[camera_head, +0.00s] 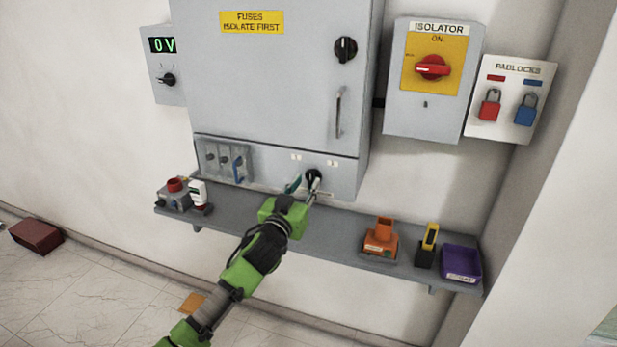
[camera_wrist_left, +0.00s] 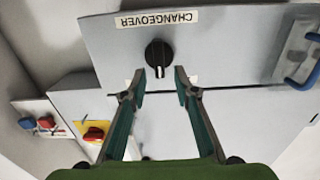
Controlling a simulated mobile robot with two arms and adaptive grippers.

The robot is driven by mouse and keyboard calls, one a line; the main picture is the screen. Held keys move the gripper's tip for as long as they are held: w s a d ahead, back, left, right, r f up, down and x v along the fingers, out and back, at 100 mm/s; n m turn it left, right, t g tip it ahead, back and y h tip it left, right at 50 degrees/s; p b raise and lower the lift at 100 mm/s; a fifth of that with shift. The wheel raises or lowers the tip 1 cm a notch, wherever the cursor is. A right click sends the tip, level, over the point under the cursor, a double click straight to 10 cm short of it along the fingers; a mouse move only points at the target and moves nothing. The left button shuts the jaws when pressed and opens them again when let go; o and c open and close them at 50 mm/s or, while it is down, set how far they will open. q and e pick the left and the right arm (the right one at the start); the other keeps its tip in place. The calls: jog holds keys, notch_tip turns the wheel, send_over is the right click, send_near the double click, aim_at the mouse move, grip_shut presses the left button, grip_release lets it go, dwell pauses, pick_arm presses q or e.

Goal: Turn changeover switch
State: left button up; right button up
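The changeover switch is a round black knob (camera_head: 313,175) on the lower panel of the grey cabinet (camera_head: 265,80). In the left wrist view, which is upside down, the knob (camera_wrist_left: 158,54) has a light pointer line, and the CHANGEOVER label (camera_wrist_left: 156,19) shows above it. My left gripper (camera_head: 304,186) is in front of the knob. In the left wrist view its two fingers (camera_wrist_left: 160,74) are spread apart, with the knob between and just past the tips. I cannot tell whether they touch it. My right gripper is not in view.
A grey shelf (camera_head: 335,222) runs below the cabinet, with an orange device (camera_head: 380,240), a yellow-black tool (camera_head: 427,245) and a purple bin (camera_head: 461,263). A fuse compartment (camera_head: 222,159) is left of the knob. The isolator (camera_head: 432,68) and padlock board (camera_head: 509,98) hang at right.

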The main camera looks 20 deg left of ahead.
aim_at(312, 179)
pick_arm(q)
jog(key=shift+w+d, duration=0.1)
jog(key=shift+w, duration=1.3)
jog(key=shift+c, duration=0.4)
grip_shut()
jog(key=m, duration=0.4)
jog(key=shift+d, duration=0.25)
jog(key=shift+d+f+m, duration=0.1)
jog(key=shift+d+m, duration=0.05)
jog(key=shift+m, duration=1.05)
jog(key=shift+d+f+m, duration=0.1)
jog(key=shift+m, duration=1.1)
